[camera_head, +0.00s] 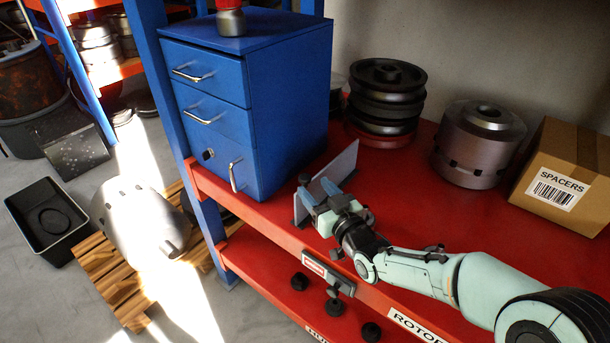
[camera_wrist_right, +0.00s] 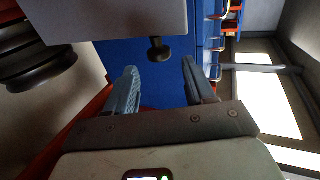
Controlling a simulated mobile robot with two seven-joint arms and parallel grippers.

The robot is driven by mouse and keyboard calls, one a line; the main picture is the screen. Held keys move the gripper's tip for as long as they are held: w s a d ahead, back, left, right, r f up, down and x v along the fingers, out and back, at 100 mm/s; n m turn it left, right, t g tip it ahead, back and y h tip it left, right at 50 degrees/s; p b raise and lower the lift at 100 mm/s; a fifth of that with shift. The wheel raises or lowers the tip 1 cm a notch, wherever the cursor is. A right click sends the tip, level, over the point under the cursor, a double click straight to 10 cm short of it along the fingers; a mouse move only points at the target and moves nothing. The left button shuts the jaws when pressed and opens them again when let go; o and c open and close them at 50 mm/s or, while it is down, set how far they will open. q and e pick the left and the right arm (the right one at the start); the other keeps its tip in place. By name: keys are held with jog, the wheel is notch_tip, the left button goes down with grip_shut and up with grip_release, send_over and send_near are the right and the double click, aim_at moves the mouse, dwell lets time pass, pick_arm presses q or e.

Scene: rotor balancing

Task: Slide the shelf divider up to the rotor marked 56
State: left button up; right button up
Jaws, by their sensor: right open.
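The shelf divider (camera_head: 342,168) is a grey upright plate on the red shelf, just right of the blue cabinet. Its dark knob (camera_head: 304,179) faces the shelf front. My right gripper (camera_head: 319,192) is open and empty in front of the divider. In the right wrist view the divider (camera_wrist_right: 105,14) fills the top left, and the knob (camera_wrist_right: 158,49) shows just beyond and between the open fingertips (camera_wrist_right: 160,68). A dark ribbed rotor (camera_head: 386,100) and a silver rotor (camera_head: 478,145) stand farther right on the shelf. No mark 56 is readable. My left gripper is not in view.
The blue drawer cabinet (camera_head: 285,95) stands close left of the divider. A SPACERS box (camera_head: 566,170) sits at the right end. Bare red shelf (camera_head: 420,205) lies between the divider and silver rotor. A lower red shelf (camera_head: 265,275) holds small dark knobs.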

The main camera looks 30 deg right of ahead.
aim_at(308, 180)
jog(key=w, duration=0.6)
